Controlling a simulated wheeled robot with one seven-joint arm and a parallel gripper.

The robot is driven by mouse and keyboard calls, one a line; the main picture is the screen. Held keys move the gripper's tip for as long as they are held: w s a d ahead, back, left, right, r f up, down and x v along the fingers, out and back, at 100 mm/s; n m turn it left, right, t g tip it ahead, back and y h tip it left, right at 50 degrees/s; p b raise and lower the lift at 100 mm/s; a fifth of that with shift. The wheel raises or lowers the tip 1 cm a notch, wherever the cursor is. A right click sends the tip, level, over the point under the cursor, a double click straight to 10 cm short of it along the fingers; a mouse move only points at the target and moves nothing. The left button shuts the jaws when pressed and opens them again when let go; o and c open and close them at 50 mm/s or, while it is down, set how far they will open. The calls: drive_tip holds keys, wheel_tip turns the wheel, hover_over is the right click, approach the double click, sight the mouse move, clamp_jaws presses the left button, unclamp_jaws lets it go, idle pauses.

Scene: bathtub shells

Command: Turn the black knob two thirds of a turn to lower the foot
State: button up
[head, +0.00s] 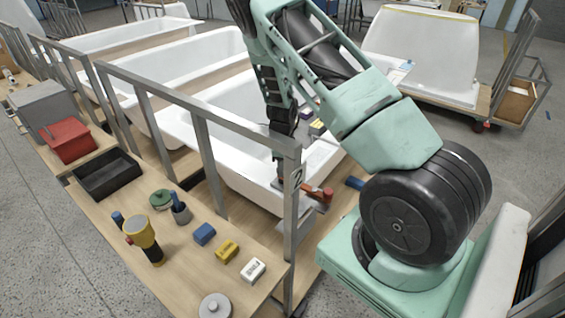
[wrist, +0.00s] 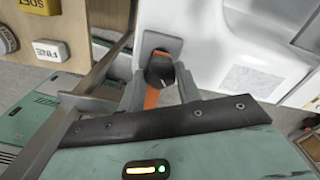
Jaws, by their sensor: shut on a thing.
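The black knob (wrist: 159,68) shows in the wrist view, in front of a grey plate (wrist: 150,42) on the white tub shell (wrist: 215,45). A pale mark on its face points down and to the right. My gripper (wrist: 160,80) is shut on the knob, with one grey finger on each side. An orange strip (wrist: 152,98) runs below the knob between the fingers. In the head view my gripper (head: 281,180) is low beside the nearest white tub, behind a grey rail post. The knob is hidden there, and I cannot make out the foot.
A grey metal rail (head: 200,105) stands close to my arm. A wooden bench (head: 110,215) holds a black tray (head: 107,174), a yellow-topped tool (head: 142,235) and blue, yellow and white blocks.

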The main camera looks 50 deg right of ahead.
drive_tip(key=shift+m+p, duration=0.4)
drive_tip(key=shift+m, duration=0.6)
drive_tip(key=o, duration=1)
wheel_tip(320, 180, up, 18)
drive_tip(key=shift+f+b, duration=0.25)
drive_tip(key=shift+b, duration=0.65)
